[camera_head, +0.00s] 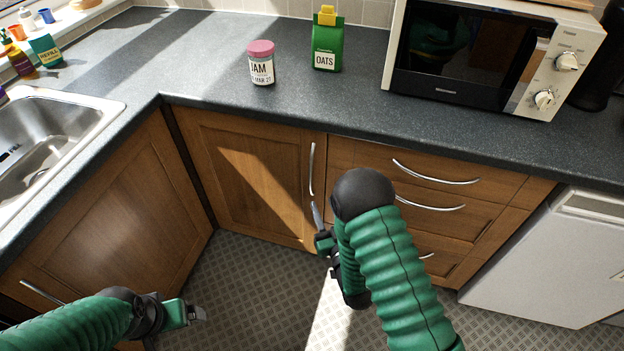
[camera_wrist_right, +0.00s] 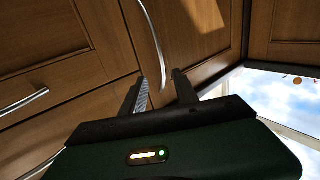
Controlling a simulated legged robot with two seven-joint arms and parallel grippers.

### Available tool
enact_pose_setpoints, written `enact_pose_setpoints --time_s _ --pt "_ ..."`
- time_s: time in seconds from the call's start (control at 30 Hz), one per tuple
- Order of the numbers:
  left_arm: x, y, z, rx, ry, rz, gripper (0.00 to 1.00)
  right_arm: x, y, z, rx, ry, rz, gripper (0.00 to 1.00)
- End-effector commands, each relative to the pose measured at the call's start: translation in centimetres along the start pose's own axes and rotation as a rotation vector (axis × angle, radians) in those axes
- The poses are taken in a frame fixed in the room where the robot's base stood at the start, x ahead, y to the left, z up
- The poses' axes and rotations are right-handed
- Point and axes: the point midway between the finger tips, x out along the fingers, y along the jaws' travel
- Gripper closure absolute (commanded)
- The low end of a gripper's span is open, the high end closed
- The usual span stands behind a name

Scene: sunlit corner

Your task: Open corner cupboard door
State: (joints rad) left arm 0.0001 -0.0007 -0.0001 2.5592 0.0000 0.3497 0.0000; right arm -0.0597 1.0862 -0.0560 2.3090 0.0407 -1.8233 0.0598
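The corner cupboard door (camera_head: 245,170) is a wooden panel under the worktop, closed, with a slanted patch of sunlight. Its curved silver handle (camera_head: 312,170) runs upright along the door's right edge. My right gripper (camera_head: 317,212) is at the lower end of this handle, partly hidden by my right arm. In the right wrist view, the fingers (camera_wrist_right: 160,85) are spread, with the lower part of the handle (camera_wrist_right: 153,40) between their tips; contact cannot be told. My left gripper (camera_head: 200,313) is low at the left above the floor, away from the door; its finger opening is unclear.
Drawers (camera_head: 430,190) with curved handles are right of the door, then a white appliance (camera_head: 550,260). A left cupboard (camera_head: 120,220) stands beneath the sink (camera_head: 50,130). A jam jar (camera_head: 261,65), oats packet (camera_head: 327,45) and microwave (camera_head: 480,50) stand on the worktop. Floor before the door is clear.

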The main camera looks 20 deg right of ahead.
Motion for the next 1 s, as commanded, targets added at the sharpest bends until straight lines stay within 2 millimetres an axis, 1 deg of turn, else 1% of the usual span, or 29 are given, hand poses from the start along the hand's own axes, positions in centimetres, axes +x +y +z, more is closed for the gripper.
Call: enact_pose_setpoints --time_s 0.03,0.2,0.3,0.4,0.53,0.8,1.0 --pt "0.4 0.0 0.1 0.0 -0.001 0.0 0.1 1.4 0.0 0.1 0.0 0.007 -0.001 0.64" --pt "1.0 0.0 0.3 0.0 -0.002 0.0 0.1 5.8 -0.1 0.1 0.0 0.006 -0.002 0.64" --pt "1.3 0.0 0.4 0.0 -0.002 0.0 0.1 8.2 -0.1 0.2 0.0 0.004 -0.002 0.64" --pt "1.6 0.0 0.4 0.0 -0.002 0.0 0.1 9.9 -0.1 0.2 0.0 0.002 -0.001 0.64" --pt "1.6 0.0 0.5 0.0 -0.002 0.0 0.1 11.0 -0.1 0.1 0.0 0.001 -0.001 0.64" --pt "1.6 0.0 0.4 0.0 -0.002 0.0 0.1 11.2 -0.1 0.1 0.0 -0.001 -0.001 0.64" --pt "1.6 0.0 0.4 0.0 -0.002 0.0 0.1 11.2 -0.1 0.1 0.0 -0.001 -0.001 0.9"
